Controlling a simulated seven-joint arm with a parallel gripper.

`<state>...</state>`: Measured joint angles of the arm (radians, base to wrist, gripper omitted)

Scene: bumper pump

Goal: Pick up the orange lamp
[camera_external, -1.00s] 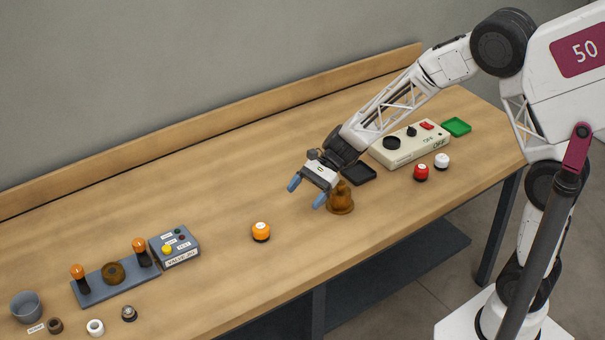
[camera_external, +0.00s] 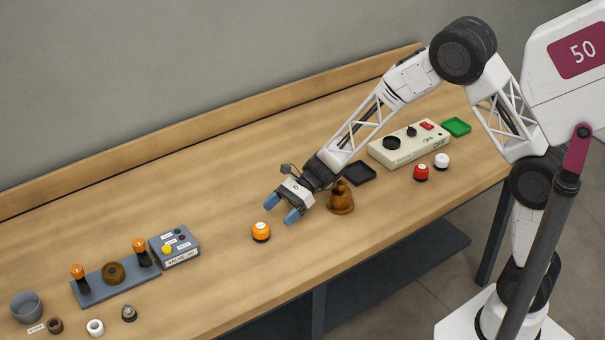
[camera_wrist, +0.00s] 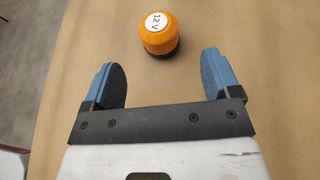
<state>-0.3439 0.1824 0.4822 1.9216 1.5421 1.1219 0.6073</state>
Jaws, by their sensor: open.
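The orange lamp (camera_external: 261,231) is a short round dome on a dark base, standing upright on the wooden table. In the wrist view the orange lamp (camera_wrist: 159,36) shows a white top label reading "12 V". My gripper (camera_external: 281,210) is open and empty, just to the right of the lamp and above the table in the external view. In the wrist view my gripper (camera_wrist: 163,75) has its two blue fingers spread wide. The lamp lies ahead of the fingertips, sideways between their lines, and nothing touches it.
A brown bell-shaped object (camera_external: 341,199) stands close behind my gripper to the right. A grey valve box (camera_external: 175,247) and a panel with orange-topped posts (camera_external: 120,284) lie to the left. A red lamp (camera_external: 421,173) and white lamp (camera_external: 442,161) stand at right. Table around the orange lamp is clear.

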